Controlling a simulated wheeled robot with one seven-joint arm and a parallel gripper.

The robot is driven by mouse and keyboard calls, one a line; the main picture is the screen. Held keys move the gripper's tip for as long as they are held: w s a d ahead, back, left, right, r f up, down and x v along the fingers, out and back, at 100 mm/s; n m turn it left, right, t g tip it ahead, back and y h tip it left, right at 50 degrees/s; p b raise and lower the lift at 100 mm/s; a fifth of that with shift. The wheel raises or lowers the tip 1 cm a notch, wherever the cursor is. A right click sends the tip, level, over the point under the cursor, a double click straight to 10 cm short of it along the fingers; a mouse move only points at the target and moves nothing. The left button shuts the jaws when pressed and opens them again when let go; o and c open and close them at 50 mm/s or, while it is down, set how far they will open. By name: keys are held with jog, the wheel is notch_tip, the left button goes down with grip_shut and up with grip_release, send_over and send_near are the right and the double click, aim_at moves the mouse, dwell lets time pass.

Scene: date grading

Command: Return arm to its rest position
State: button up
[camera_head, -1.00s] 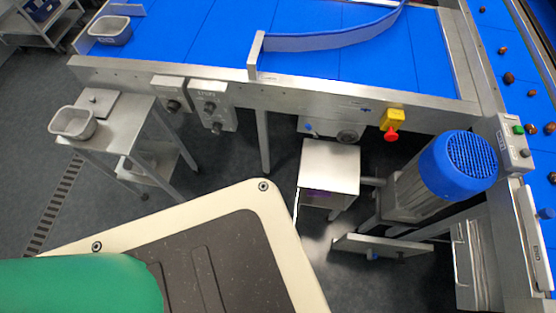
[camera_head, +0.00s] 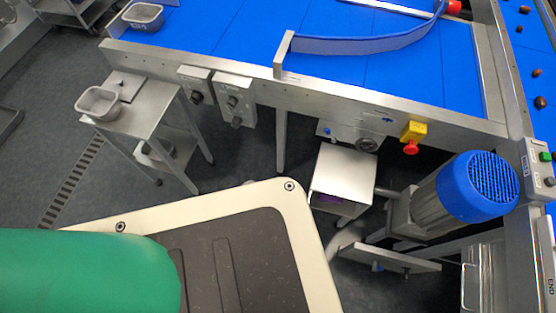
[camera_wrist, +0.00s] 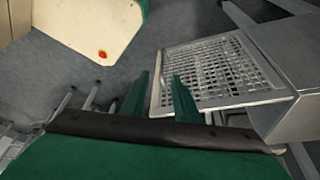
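My gripper (camera_wrist: 160,75) shows in the wrist view as two green fingers standing apart with an empty gap between them. It is open and holds nothing. A perforated metal rack or tray (camera_wrist: 158,98) lies beyond and to the right of the fingers. In the head view, a green part of my arm (camera_head: 90,275) lies across the lower left, over my cream-edged base top. The gripper itself is out of the head view.
A blue conveyor (camera_head: 225,35) runs across the back, with a grey tub (camera_head: 143,15) on it. A side stand (camera_head: 150,105) carries another tub (camera_head: 98,102). A blue motor (camera_head: 480,187) and a metal box (camera_head: 345,168) stand at right. Open floor (camera_head: 235,165) shows between.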

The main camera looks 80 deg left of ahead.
dwell(0.6)
jog(key=w+d+r+n+t+y, duration=0.2)
jog(key=d+r+n+t, duration=0.3)
jog(key=d+r, duration=0.6)
jog(key=w+d+r+n+t+y, duration=0.2)
jog(key=w+d+r+n+t, duration=0.3)
jog(key=r, duration=1.3)
jog(key=d+n+t, duration=0.1)
jog(key=d+t, duration=0.2)
jog(key=d, duration=0.3)
jog(key=shift+d+n, duration=0.3)
jog(key=shift+d, duration=0.1)
jog(key=shift+w, duration=0.2)
